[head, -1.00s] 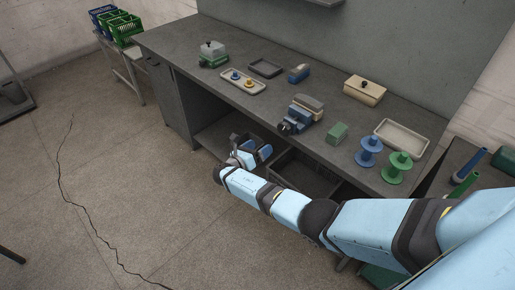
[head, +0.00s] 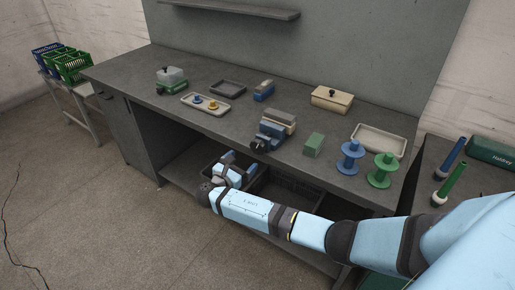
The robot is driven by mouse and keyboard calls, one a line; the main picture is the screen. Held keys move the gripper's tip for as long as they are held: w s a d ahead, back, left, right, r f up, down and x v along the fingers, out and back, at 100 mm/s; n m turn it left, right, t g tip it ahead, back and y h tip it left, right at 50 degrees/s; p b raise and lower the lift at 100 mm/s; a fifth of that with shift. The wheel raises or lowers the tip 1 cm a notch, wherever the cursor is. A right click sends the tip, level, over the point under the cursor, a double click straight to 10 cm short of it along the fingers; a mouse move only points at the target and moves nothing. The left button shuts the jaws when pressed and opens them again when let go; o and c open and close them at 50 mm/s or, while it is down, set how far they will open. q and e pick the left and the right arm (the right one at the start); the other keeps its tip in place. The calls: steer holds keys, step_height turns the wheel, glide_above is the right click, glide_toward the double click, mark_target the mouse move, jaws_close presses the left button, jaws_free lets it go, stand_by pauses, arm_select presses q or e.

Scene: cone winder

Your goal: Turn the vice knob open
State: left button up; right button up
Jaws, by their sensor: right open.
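The blue-grey vice (head: 275,131) stands near the front edge of the workbench, in the middle of the head view. Its dark knob (head: 258,146) faces the front edge, and its detail is too small to make out. My right gripper (head: 240,167) is open and empty, in front of and below the bench edge, left of and below the knob, apart from it. My left gripper is not in view.
On the workbench (head: 215,130) are a green block (head: 313,145), a blue spool (head: 350,157), a green spool (head: 382,170), an empty tray (head: 378,139) and a lidded box (head: 332,99). Dark bins (head: 290,190) sit on the shelf below. Floor at left is mostly clear.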

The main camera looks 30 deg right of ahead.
mark_target(256, 148)
steer(key=x, duration=1)
steer(key=shift+c, duration=0.2)
